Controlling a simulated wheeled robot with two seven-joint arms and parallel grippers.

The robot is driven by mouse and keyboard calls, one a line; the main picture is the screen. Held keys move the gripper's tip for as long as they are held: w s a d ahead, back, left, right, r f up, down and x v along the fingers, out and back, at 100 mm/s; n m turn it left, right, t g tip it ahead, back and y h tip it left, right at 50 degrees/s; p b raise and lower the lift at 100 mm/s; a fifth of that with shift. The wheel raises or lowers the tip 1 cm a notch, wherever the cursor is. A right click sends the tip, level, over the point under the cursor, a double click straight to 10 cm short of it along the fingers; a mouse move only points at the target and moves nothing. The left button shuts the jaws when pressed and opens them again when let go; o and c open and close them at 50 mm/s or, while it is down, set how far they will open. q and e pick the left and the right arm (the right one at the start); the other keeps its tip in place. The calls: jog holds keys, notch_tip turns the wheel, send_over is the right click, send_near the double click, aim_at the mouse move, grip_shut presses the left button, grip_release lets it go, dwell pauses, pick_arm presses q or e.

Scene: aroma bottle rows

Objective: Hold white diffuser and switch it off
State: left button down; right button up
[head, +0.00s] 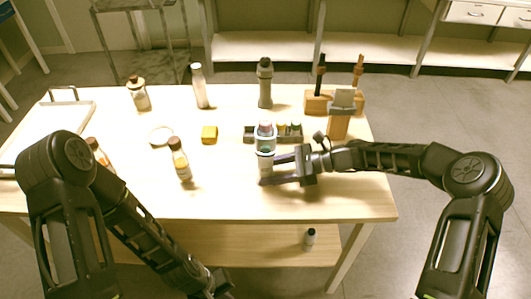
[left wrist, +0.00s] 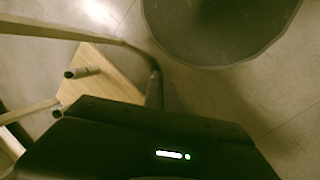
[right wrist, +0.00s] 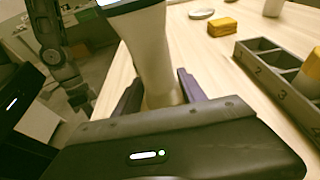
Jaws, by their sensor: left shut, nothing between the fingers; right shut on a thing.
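The white diffuser (head: 266,158) stands upright near the front of the table, with a coloured top inside a clear rim. My right gripper (head: 270,172) is shut on its lower body, reaching in from the right. In the right wrist view the white diffuser (right wrist: 150,45) rises between the two fingers, its top cut off by the frame. My left gripper (head: 222,285) hangs low in front of the table at the bottom edge, shut and empty. Its closed fingers (left wrist: 155,90) show in the left wrist view. The diffuser's switch cannot be made out.
A grey numbered rack (head: 249,133) is just behind the diffuser. A wooden stand (head: 338,125) is at the right. A small bottle (head: 310,236) is on the lower shelf.

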pick_arm(q)
notch_tip(320, 180, up, 4)
jog(key=s+a+f+n+g+h, duration=0.1)
jog(key=s+a+n+h, duration=0.15)
jog(key=n, duration=0.85)
jog(key=d+r+n+t+h, duration=0.1)
jog(key=d+r+n+h, duration=0.9)
jog(key=d+r+n, duration=0.55)
jog(key=w+d+r+n+t+h, duration=0.3)
jog(key=w+r+n+t, duration=0.5)
jog(key=n, duration=0.7)
jog(key=w+a+r+n+t+y, duration=0.5)
jog(key=n+t, duration=0.5)
jog(key=n, duration=0.5)
jog(key=shift+w+a+r+t, duration=0.4)
jog(key=shift+w+a+r, duration=0.1)
jog(key=shift+w+r, duration=0.4)
